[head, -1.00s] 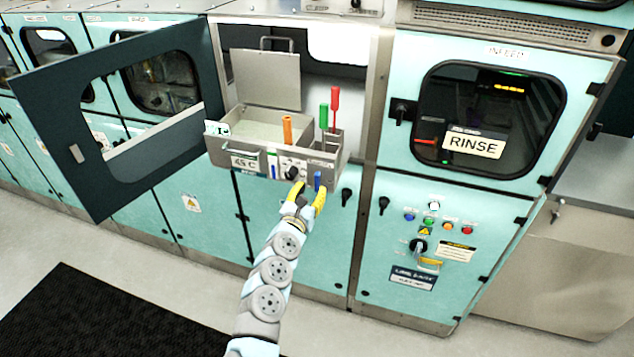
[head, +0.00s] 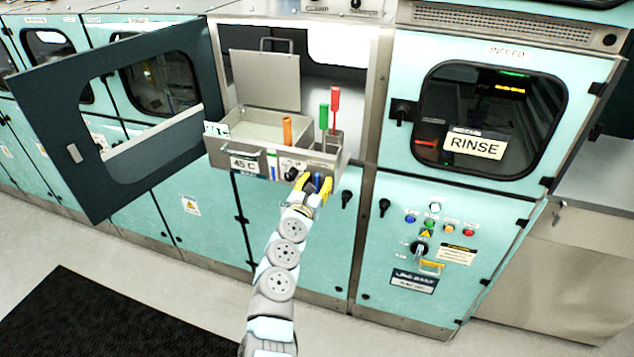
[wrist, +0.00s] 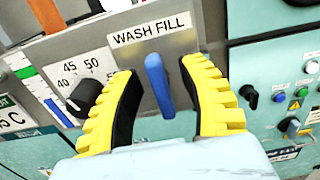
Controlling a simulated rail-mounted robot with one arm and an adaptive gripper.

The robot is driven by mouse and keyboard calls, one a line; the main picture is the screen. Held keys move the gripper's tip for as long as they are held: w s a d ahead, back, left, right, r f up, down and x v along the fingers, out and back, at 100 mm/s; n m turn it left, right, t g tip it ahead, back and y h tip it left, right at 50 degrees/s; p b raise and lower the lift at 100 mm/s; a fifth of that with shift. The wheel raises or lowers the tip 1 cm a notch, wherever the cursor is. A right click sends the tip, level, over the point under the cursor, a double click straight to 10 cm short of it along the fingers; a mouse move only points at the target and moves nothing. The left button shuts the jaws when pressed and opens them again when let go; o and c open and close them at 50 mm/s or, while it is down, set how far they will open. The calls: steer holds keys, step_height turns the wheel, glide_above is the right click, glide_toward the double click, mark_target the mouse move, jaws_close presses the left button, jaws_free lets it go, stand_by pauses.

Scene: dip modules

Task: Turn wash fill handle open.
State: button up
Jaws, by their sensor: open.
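The wash fill handle (wrist: 159,84) is a blue lever under a "WASH FILL" label (wrist: 152,29) on the grey front of the wash module. It stands nearly upright, its top tilted slightly left in the wrist view. My gripper (wrist: 162,92) is open, with one yellow-and-black finger on each side of the handle. Gaps show between the handle and both fingers in the wrist view. In the head view my gripper (head: 315,186) is at the module's front right, and the blue handle (head: 317,181) shows between its fingers.
A black temperature knob (wrist: 84,97) sits left of the left finger. The open tank (head: 258,130) holds an orange handle (head: 287,130); green (head: 323,117) and red (head: 335,100) handles stand at its right. A dark open door (head: 75,150) is at left. The rinse cabinet (head: 450,220) is at right.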

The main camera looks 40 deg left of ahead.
jaws_close()
stand_by(0.4)
steer(key=n, duration=0.4)
steer(key=shift+a+f+n+p, duration=0.1)
steer(key=shift+n+p, duration=0.2)
steer(key=shift+n, duration=0.1)
steer(key=n+p, duration=0.1)
steer(key=n, duration=0.3)
steer(key=shift+s+a+n, duration=0.1)
steer(key=shift+n, duration=0.2)
steer(key=n+p, duration=0.2)
steer(key=n, duration=0.3)
steer(key=shift+a+f+p, duration=0.1)
steer(key=shift+f+p, duration=0.05)
steer(key=shift+p, duration=0.2)
steer(key=shift+f+n+p, duration=0.1)
steer(key=shift+n+p, duration=0.65)
steer(key=shift+n, duration=0.95)
